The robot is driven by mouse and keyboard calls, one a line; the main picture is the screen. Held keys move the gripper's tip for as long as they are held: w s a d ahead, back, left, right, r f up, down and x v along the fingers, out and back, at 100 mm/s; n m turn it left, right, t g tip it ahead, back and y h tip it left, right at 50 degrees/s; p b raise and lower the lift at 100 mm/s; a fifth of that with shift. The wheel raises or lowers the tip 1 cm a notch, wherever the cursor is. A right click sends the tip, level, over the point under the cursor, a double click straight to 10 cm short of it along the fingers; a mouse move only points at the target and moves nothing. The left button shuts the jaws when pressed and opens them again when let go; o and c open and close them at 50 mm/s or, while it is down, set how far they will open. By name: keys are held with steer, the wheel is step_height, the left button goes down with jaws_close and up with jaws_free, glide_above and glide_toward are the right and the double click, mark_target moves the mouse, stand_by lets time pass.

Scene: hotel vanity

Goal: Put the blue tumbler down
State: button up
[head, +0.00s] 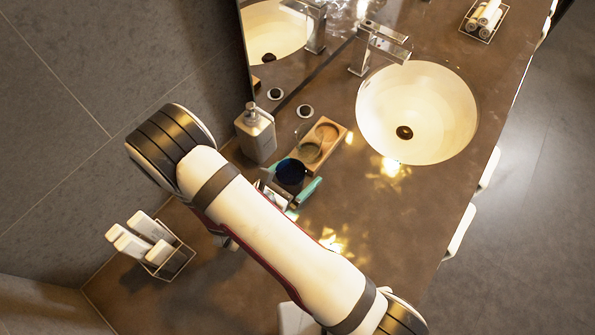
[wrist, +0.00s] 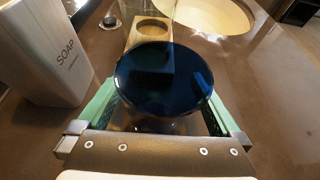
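The blue tumbler (head: 290,171) is dark blue and see-through. It sits between the two teal fingers of my gripper (head: 291,187), at the near end of the wooden tray. In the wrist view the tumbler (wrist: 165,80) fills the space between the fingers (wrist: 163,118), which press against its sides. Its round top faces the camera. Its lower part is mostly hidden, so I cannot tell whether its base touches anything. The wooden tray (head: 335,142) has two round recesses; the nearer one looks darker and lies close to the tumbler.
A soap dispenser (head: 256,136) stands close on the left, also large in the wrist view (wrist: 50,50). A white basin (head: 440,100) and a tap (head: 376,48) lie beyond. A wire rack of white bottles (head: 177,263) stands at lower left. Counter (head: 385,215) right of the tray is clear.

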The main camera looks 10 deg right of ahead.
steer(key=v, duration=1.2)
steer(key=shift+r, duration=0.1)
steer(key=s+d+r+m+g+h, duration=0.1)
steer(key=s+d+r+m+g, duration=0.1)
steer(key=d+r+m+g, duration=0.65)
steer(key=s+d+r+m+g+y, duration=0.4)
steer(key=s+m, duration=0.4)
steer(key=m, duration=0.6)
steer(key=s+a+r+m+t+y, duration=0.1)
steer(key=m+y, duration=0.1)
steer(key=m, duration=0.1)
steer(key=s+a+r+m+y, duration=0.1)
steer(key=m+y, duration=0.2)
steer(key=s+a+r+m+t+y, duration=0.1)
steer(key=m+y, duration=0.2)
steer(key=m, duration=0.1)
steer(key=shift+s+a+t, duration=0.25)
steer(key=shift+s+t, duration=0.05)
steer(key=shift+t, duration=0.05)
